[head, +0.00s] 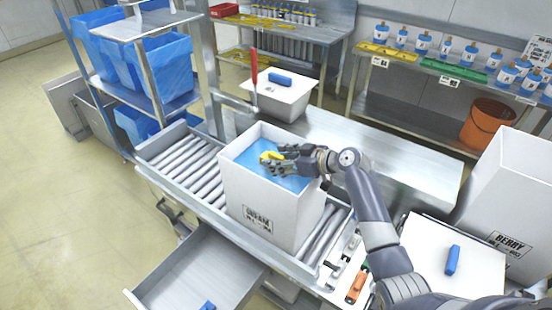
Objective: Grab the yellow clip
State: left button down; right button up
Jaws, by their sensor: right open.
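The yellow clip (270,155) shows as a small yellow shape at the blue liner (284,180) inside the white box (270,212). The box stands upright on the roller conveyor. My right gripper (276,162) is over the box opening, open, with its fingers at the yellow clip. Whether the fingers touch the clip is too small to tell. The gripper and arm hide part of the liner and the box's right rim. My left gripper is not in view.
A white bin with a blue item (280,79) on it stands behind the conveyor. An open drawer (190,275) juts out in front. Another white box (510,205) stands at the right. Bottles line the back shelf. The steel counter (400,160) has bare room.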

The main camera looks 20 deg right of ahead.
jog(key=c, duration=1)
jog(key=shift+r, duration=0.1)
